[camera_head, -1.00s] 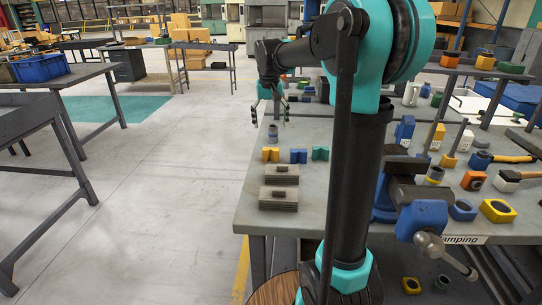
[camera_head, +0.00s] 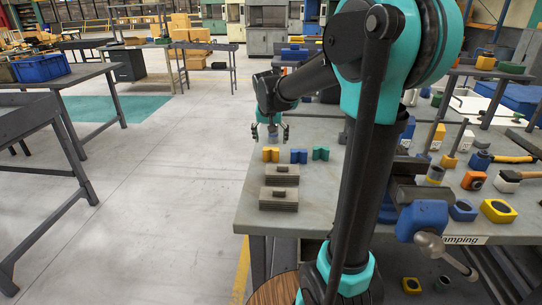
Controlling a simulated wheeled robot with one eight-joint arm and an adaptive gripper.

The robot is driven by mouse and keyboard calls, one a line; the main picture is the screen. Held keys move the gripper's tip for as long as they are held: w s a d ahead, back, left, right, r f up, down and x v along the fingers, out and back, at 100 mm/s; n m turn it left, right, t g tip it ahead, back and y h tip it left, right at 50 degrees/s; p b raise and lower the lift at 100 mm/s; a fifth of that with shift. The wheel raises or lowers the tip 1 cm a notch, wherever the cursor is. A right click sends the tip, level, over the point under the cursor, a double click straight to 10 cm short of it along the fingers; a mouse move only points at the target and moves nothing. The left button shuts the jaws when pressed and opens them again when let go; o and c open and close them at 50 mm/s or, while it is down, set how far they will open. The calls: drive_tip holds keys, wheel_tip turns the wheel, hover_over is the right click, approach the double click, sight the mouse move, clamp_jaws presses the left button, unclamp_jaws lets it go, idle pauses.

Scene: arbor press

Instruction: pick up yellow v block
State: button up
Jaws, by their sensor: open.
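The yellow V block (camera_head: 270,154) stands at the left edge of the grey workbench (camera_head: 252,206), leftmost in a row with a blue V block (camera_head: 299,156) and a green V block (camera_head: 321,153). My gripper (camera_head: 270,138) is open and points down above and just behind the yellow V block. It looks apart from the block, though the exact gap is hard to judge. A small grey-blue cylindrical part (camera_head: 272,132) shows between or behind the fingers.
Two stacks of grey plates, the nearer (camera_head: 279,199) and the farther (camera_head: 283,174), lie in front of the V blocks. Several tools and coloured blocks lie farther right. Floor is clear left of the bench.

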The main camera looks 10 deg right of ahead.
sight(271, 149)
drive_tip(key=shift+x, duration=3.8)
drive_tip(key=shift+a, duration=0.15)
drive_tip(key=shift+c, duration=0.3)
clamp_jaws()
drive_tip(key=shift+r, duration=0.1)
